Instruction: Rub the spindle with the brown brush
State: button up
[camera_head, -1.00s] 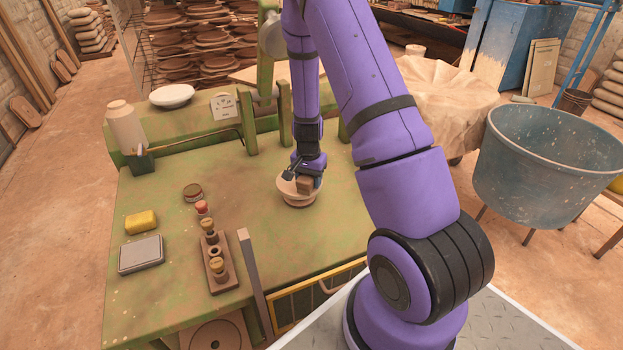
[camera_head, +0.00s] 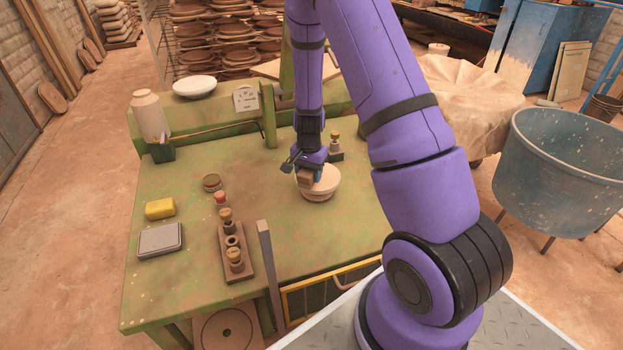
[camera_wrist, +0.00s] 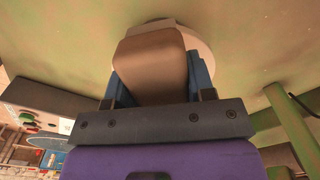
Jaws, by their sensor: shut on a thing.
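My gripper (camera_head: 307,172) is shut on a brown block (camera_head: 305,179), which looks like the brown brush; the block also fills the middle of the wrist view (camera_wrist: 150,62). It is at the left side of a pale round bowl-like piece (camera_head: 322,183) on the green table. A pale round rim (camera_wrist: 200,50) shows behind the block in the wrist view. I cannot tell whether block and bowl touch. A small post with a brass-coloured top (camera_head: 335,139) stands behind the gripper on a dark base. I cannot tell which piece is the spindle.
Left on the green table (camera_head: 190,280) are a yellow sponge (camera_head: 160,209), a grey box (camera_head: 160,240), a round tin (camera_head: 212,182), a red-topped piece (camera_head: 220,198) and a brown rack with plugs (camera_head: 244,268).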

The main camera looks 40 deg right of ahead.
jog(key=shift+s+d+r, duration=0.1)
jog(key=shift+s+r, duration=0.05)
jog(key=shift+r, duration=0.9)
jog(key=shift+s+d+r, duration=0.1)
jog(key=shift+s+r, duration=0.05)
jog(key=shift+r, duration=0.9)
jog(key=shift+r, duration=1.5)
